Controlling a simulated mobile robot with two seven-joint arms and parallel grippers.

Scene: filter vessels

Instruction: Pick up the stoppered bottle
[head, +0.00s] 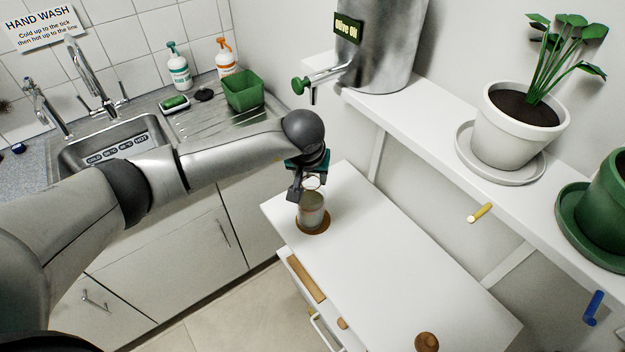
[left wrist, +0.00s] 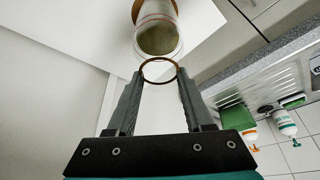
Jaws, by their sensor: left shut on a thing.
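A clear glass vessel (head: 312,208) with murky greenish contents is upright at the left end of the white worktop, over a round brown mat (head: 314,230). I cannot tell whether its base touches the mat. My left gripper (head: 309,186) is at its top from above, shut on its rim. In the left wrist view the vessel (left wrist: 158,38) lies beyond the fingertips, with a brown ring (left wrist: 158,70) between the fingers of the gripper (left wrist: 160,82). The ring looks open, and I make out no stopper in it. My right gripper is not in view.
A brown knobbed object (head: 427,342) stands at the worktop's near edge; the worktop's middle (head: 385,245) is clear. A shelf above holds a steel olive oil container (head: 385,50) and potted plants. A sink (head: 115,140) and a green tub (head: 243,92) are at the left.

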